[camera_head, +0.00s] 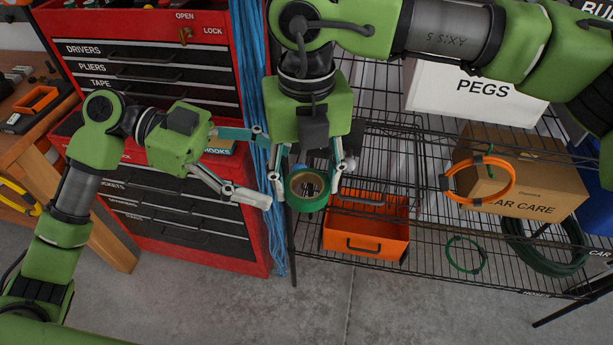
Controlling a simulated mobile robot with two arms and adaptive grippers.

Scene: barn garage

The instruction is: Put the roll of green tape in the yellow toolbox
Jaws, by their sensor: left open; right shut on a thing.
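The roll of green tape (321,202) is between the fingers of my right gripper (308,184), which is shut on it. The roll's round face and dark centre face the camera. An open orange toolbox (379,246) with a dark front handle sits low on the wire rack, just right of the roll in the picture; I see no clearly yellow toolbox. My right gripper and the tape cover part of the view by its left side. My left gripper (265,168) is open and empty, its fingers spread just left of the tape.
A red tool chest (155,130) with labelled drawers stands behind my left arm. Blue cords (253,75) hang beside it. The wire rack (410,185) holds a cardboard box (545,190), an orange ring (463,197) and green coils. Bare concrete floor (340,310) lies in front.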

